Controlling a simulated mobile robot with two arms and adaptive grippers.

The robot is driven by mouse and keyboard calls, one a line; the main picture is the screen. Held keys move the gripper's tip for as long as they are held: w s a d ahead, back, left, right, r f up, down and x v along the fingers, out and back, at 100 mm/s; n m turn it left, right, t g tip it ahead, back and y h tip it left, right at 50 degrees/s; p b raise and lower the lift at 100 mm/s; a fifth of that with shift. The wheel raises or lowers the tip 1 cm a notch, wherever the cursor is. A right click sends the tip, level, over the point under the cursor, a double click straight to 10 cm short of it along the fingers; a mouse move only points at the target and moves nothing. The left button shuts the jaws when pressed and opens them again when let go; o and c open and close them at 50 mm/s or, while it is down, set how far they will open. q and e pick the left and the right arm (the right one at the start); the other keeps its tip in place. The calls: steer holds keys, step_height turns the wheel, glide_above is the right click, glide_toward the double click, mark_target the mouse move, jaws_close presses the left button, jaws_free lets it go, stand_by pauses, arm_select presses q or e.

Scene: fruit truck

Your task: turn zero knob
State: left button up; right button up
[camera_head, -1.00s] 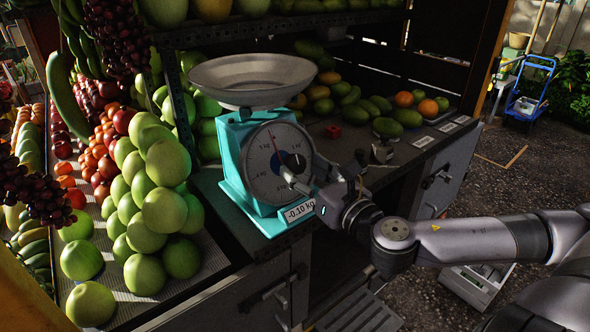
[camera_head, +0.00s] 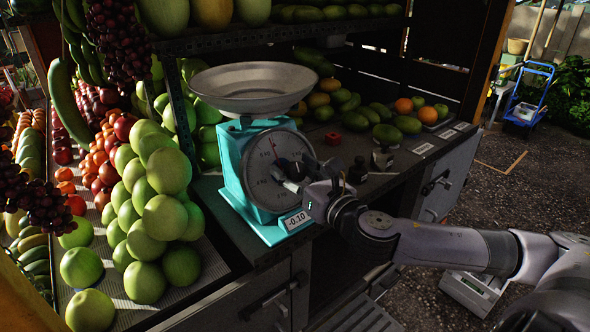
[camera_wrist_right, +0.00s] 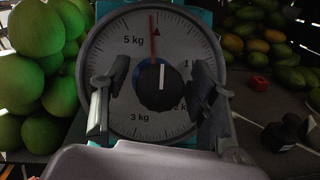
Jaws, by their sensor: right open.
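A turquoise scale (camera_head: 232,175) with a metal pan (camera_head: 251,88) on top stands on the counter. Its round dial (camera_head: 262,180) faces the front right. In the right wrist view the dark zero knob (camera_wrist_right: 159,86), with a white line, sits at the dial's centre. The red needle (camera_wrist_right: 153,35) points almost straight up, slightly left of the small triangle mark. My right gripper (camera_wrist_right: 157,100) is open, its fingers on either side of the knob with gaps visible. In the head view the right gripper (camera_head: 285,176) is close to the dial and partly covers it. A label on the scale reads -0.10.
Green apples (camera_head: 155,215) are piled left of the scale. Mangoes (camera_head: 388,134) and a small red object (camera_head: 333,138) lie on the counter behind and to the right. Small dark items (camera_head: 357,171) stand beside my right wrist.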

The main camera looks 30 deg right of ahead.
steer(key=c, duration=1.2)
steer(key=shift+o, duration=0.2)
steer(key=shift+m, duration=0.3)
steer(key=m+h+p, duration=0.1)
steer(key=m, duration=0.1)
steer(key=m+h+p, duration=0.1)
steer(key=m+p, duration=0.1)
steer(key=shift+r+g, duration=0.2)
steer(key=shift+g, duration=0.1)
steer(key=m+g+h+p, duration=0.1)
steer(key=m+p, duration=0.2)
steer(key=m+g+h+p, duration=0.1)
steer(key=m+p, duration=0.2)
steer(key=m, duration=0.1)
steer(key=shift+d+p, duration=0.1)
steer(key=shift+p, duration=0.2)
steer(key=m+g+p, duration=0.1)
steer(key=m, duration=0.1)
steer(key=shift+f+m+h, duration=0.15)
steer(key=shift+m+h, duration=0.15)
steer(key=shift+h, duration=0.1)
steer(key=shift+f+m+g+p, duration=0.1)
steer(key=shift+m+g+p, duration=0.3)
steer(key=shift+m+p, duration=0.2)
steer(key=shift+f, duration=0.1)
